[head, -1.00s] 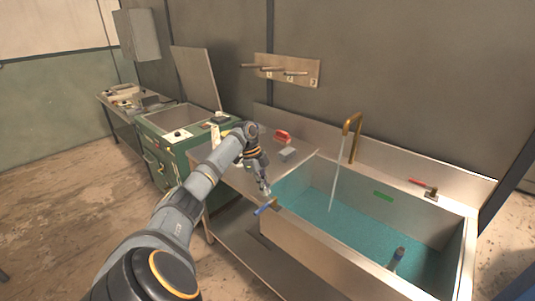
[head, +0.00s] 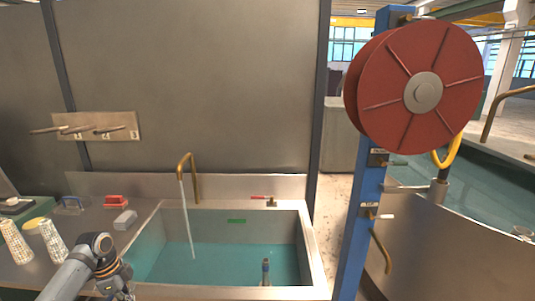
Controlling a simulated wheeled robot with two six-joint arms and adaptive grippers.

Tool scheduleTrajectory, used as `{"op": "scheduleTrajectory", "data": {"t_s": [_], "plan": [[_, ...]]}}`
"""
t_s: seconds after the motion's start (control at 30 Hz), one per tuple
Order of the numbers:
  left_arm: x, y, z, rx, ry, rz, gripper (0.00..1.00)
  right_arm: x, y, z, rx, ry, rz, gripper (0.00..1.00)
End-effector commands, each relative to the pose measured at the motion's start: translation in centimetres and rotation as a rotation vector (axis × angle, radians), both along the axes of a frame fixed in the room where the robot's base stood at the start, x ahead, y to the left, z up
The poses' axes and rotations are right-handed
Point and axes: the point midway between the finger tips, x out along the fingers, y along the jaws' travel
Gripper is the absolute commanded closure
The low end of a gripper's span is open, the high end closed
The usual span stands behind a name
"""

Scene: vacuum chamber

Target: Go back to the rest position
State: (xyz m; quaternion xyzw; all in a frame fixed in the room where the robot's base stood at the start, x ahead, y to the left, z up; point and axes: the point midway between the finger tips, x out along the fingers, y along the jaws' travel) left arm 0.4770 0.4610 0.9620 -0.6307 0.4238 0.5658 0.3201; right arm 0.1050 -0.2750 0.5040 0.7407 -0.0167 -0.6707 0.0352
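My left arm (head: 72,275) comes in at the bottom left of the head view. My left gripper (head: 120,293) points down near the left rim of the sink (head: 315,262). Its fingertips are at the bottom edge of the picture, too small and cut off to tell whether they are open. I see nothing clearly held in it. My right arm and gripper are not in view.
The tap (head: 190,165) runs into the water-filled sink, where an upright cylinder (head: 265,272) stands. Two patterned cups (head: 16,242), a grey block (head: 125,220) and a red-handled item (head: 116,201) sit left. A red reel (head: 423,90) hangs on a blue post (head: 364,225) at right.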

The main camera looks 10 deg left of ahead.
Motion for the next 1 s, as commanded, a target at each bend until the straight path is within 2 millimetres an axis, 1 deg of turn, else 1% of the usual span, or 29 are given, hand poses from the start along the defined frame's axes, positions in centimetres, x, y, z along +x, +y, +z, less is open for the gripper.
{"op": "scheduleTrajectory", "data": {"t_s": [0.03,0.07,0.1,0.13,0.2,0.23,0.3,0.4,0.5,0.6,0.7,0.83,0.9,1.0], "plan": [[-1.5,-3.9,-3.4,0.035,0.027,0.028,1.0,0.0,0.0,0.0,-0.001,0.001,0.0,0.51],[-2.4,-5.9,-4.9,0.059,0.029,0.061,1.0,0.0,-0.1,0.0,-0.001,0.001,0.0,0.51],[-3.6,-8.4,-6.4,0.087,0.024,0.112,1.0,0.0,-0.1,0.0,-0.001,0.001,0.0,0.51],[-4.5,-10.1,-7.3,0.101,0.015,0.153,1.0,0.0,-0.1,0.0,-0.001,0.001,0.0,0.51],[-6.5,-13.6,-8.5,0.122,-0.014,0.253,1.0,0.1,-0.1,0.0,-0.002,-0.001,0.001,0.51],[-7.3,-14.7,-8.7,0.126,-0.029,0.296,1.0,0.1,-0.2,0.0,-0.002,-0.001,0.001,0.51],[-8.9,-17.0,-8.7,0.127,-0.06,0.395,1.0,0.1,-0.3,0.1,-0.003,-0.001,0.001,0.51],[-10.8,-19.3,-8.2,0.117,-0.103,0.532,1.0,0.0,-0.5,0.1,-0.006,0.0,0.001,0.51],[-12.5,-20.8,-7.2,0.103,-0.141,0.665,1.0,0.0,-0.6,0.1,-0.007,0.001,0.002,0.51],[-13.8,-21.6,-5.9,0.088,-0.176,0.791,1.0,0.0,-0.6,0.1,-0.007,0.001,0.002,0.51],[-15.0,-22.0,-4.6,0.071,-0.206,0.91,1.0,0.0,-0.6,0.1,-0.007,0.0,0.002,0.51],[-16.5,-22.0,-2.8,0.054,-0.243,1.06,1.0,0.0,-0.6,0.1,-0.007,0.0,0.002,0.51],[-15.8,-21.8,-4.8,0.063,-0.234,1.055,1.0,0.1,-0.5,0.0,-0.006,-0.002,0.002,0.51],[-15.3,-21.5,-7.2,0.068,-0.225,1.055,1.0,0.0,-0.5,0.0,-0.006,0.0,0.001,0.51]]}}
